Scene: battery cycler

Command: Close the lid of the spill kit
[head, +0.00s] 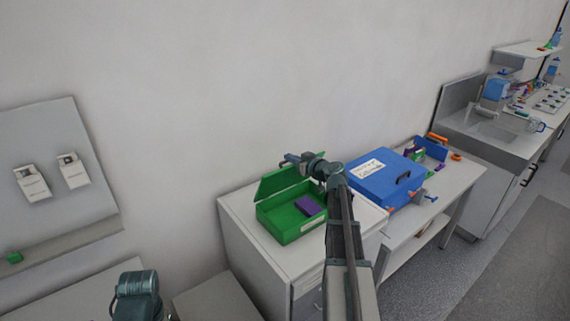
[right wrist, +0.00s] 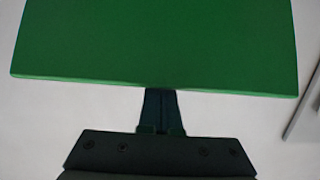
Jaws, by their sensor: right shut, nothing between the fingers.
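The spill kit is a green box (head: 290,232) on a white cabinet, with a purple item (head: 308,205) inside. Its green lid (head: 277,183) stands open, tilted up at the back toward the wall. My right gripper (head: 288,159) is shut and empty at the lid's upper edge. In the right wrist view, the lid (right wrist: 155,40) fills the top, and the shut fingertips (right wrist: 160,92) are at its near edge. I cannot tell whether they touch it. My right arm hides part of the box's right side. My left gripper is not in view.
A blue case (head: 385,180) stands just right of the green box on the worktop. A blue tray (head: 430,152) with small items lies beyond it. The wall (head: 200,80) is close behind. Some bare cabinet top (head: 240,212) shows left of the box.

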